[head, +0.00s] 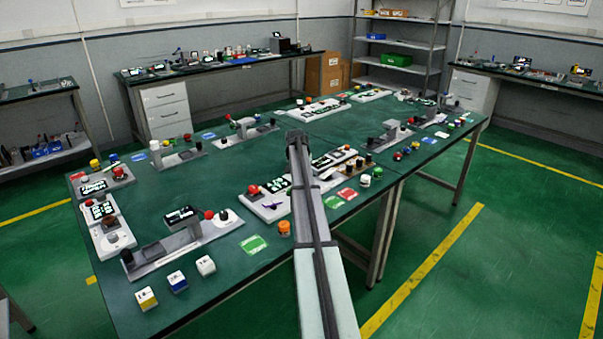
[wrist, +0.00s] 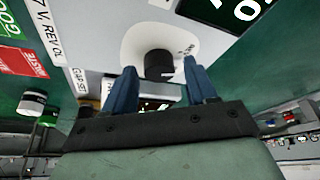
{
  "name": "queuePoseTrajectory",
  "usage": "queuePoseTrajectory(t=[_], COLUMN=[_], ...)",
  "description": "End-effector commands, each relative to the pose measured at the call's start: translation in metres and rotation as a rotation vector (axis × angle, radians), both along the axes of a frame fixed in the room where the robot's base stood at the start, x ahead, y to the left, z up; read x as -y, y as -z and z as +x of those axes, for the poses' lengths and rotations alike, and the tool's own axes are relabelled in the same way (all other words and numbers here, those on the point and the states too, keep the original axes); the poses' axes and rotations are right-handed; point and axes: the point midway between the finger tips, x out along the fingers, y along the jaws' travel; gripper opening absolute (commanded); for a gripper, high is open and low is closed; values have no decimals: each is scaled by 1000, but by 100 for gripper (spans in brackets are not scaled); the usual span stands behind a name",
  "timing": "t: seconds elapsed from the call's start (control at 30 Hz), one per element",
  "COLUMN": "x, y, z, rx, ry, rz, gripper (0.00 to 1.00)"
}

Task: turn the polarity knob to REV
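A black knob (wrist: 158,65) stands on a round white dial plate (wrist: 133,42) in the wrist view. My gripper (wrist: 160,68) has two blue fingers, spread apart, one on each side of the knob. Gaps show between the fingers and the knob, so it is not gripped. A label strip (wrist: 45,38) to the left of the dial has the letters "REV" on it. The knob's pointer direction cannot be made out. In the head view my arm crosses the table, and the fingers and this knob cannot be made out there.
A dark display (wrist: 225,12) with bright digits sits right of the knob. Green and red cards (wrist: 22,62) lie at the left. In the head view the green table (head: 165,205) carries several panels, knobs and coloured blocks, with bare surface left of my arm.

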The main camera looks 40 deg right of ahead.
Motion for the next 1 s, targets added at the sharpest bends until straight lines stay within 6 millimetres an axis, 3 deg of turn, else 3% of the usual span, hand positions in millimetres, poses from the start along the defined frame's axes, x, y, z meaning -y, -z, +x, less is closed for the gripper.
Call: queuePoseTrajectory(t=[0.07,0.5,0.67,1.0], x=[0,0,0,1], y=[0,0,0,0], z=[0,0,0,-1], rx=[0,0,1,1], ry=[0,0,-19,-222], rz=[0,0,0,1], gripper=[49,6,5,5])
